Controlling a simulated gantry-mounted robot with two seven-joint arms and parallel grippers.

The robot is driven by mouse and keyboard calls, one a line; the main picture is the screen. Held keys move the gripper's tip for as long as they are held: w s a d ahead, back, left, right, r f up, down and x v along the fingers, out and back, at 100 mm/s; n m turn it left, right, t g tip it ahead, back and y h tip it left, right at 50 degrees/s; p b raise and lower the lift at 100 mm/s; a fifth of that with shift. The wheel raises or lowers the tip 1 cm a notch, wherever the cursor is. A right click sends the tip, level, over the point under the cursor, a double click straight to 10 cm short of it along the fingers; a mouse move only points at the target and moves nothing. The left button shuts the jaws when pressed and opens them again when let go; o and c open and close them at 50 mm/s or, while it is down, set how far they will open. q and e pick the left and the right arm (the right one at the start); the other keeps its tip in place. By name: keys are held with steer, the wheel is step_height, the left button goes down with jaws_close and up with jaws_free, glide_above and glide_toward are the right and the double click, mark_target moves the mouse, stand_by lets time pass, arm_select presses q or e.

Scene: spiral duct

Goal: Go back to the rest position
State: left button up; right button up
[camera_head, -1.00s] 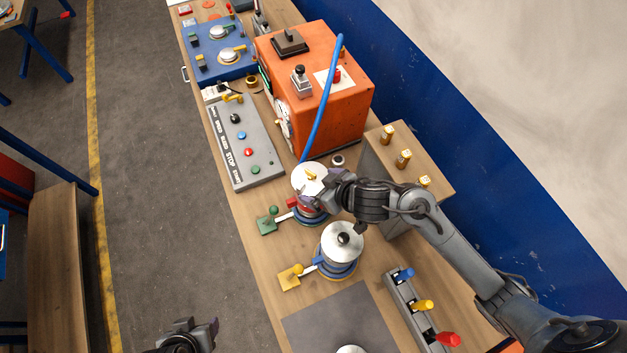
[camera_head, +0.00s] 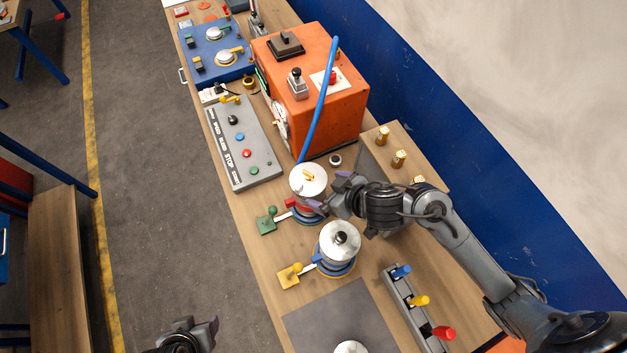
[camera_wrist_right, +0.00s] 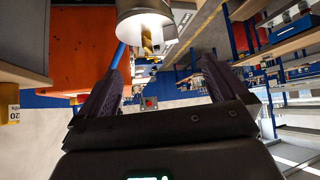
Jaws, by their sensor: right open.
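My right gripper (camera_head: 338,192) is open beside the white-topped canister (camera_head: 308,176) with a brass piece on its lid, on the workbench. In the right wrist view its two fingers (camera_wrist_right: 160,85) stand apart with nothing between their tips, and the canister's pale round end (camera_wrist_right: 146,20) with its brass piece hangs just beyond them at the top. Whether a finger touches the canister I cannot tell. My left gripper (camera_head: 196,335) is at the bottom edge of the head view, over the floor left of the bench, partly cut off; its jaws are unclear.
A second silver-lidded canister (camera_head: 340,238) stands in front of the first. The orange machine (camera_head: 330,110) with a blue rod is behind, and a grey button panel (camera_head: 243,145) lies to the left. A rack with coloured handles (camera_head: 417,305) is at right. A dark grey plate (camera_head: 335,318) lies in front.

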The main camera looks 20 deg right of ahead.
stand_by(0.3)
steer(key=s+d+f+m+g+h, duration=0.1)
steer(key=s+d+f+g, duration=0.1)
steer(key=s, duration=0.6)
steer(key=s+d+f+m+g+h, duration=0.1)
steer(key=s+d+f+g+h, duration=0.1)
steer(key=s, duration=0.6)
steer(key=shift+s+d+f+g, duration=0.2)
steer(key=shift+s+d+g, duration=0.1)
steer(key=shift+d+g, duration=0.1)
stand_by(0.5)
